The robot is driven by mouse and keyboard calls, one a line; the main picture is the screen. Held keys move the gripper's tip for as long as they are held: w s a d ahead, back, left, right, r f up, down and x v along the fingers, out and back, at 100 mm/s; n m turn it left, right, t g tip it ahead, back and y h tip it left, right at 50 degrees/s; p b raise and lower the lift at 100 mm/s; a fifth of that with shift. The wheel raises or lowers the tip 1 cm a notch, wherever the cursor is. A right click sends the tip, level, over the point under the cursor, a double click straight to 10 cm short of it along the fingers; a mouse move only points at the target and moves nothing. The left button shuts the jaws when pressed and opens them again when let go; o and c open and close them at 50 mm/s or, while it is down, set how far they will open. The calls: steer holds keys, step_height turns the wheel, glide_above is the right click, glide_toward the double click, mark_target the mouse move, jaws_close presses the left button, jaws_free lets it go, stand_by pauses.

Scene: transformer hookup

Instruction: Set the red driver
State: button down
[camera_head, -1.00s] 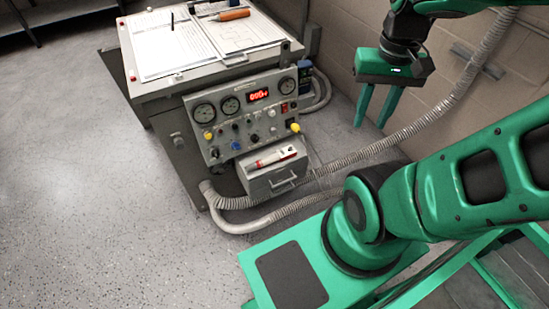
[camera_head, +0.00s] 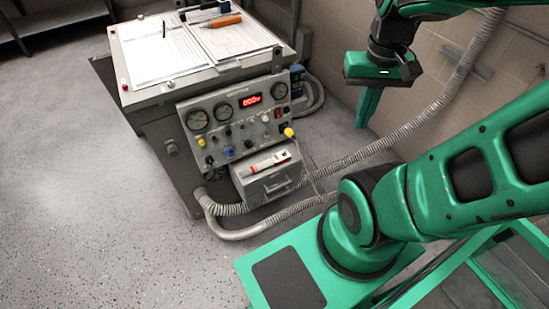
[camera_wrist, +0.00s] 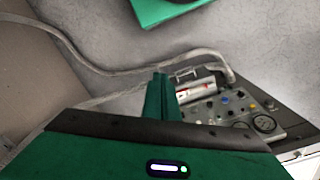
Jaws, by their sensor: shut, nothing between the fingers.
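An orange-red handled tool (camera_head: 221,21), shaped like a driver, lies on the paper sheets on top of the grey console. A smaller red-and-white tool (camera_head: 268,163) lies on top of the small grey drawer box (camera_head: 270,185) on the console's front; it also shows in the wrist view (camera_wrist: 197,90). I cannot tell for sure which is the red driver. My gripper (camera_head: 367,107) is shut and empty, pointing down, in the air to the right of the console. In the wrist view its closed fingers (camera_wrist: 162,90) appear beside the red-and-white tool, which they partly cover.
The console panel (camera_head: 235,120) carries gauges, knobs, a lit red display and a yellow plug (camera_head: 289,132). Grey corrugated hoses (camera_head: 350,157) run along the floor and up the wall at right. A black pen (camera_head: 163,28) stands on the papers. The floor at left is clear.

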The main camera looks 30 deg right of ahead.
steer(key=w+d+f+n, duration=0.2)
steer(key=w+f, duration=0.3)
steer(key=w, duration=0.5)
steer(key=n+t, duration=0.2)
steer(key=n, duration=0.2)
glide_above(277, 158)
steer(key=s, duration=0.2)
step_height(277, 158, down, 24)
steer(key=shift+s+f, duration=0.1)
steer(key=shift+s, duration=0.05)
steer(key=shift+f, duration=0.1)
steer(key=f, duration=0.4)
steer(key=w+f, duration=0.1)
steer(key=f, duration=0.7)
steer(key=shift+w+f, duration=0.15)
steer(key=shift+w, duration=0.1)
steer(key=shift+s+f, duration=0.1)
steer(key=shift+f, duration=0.5)
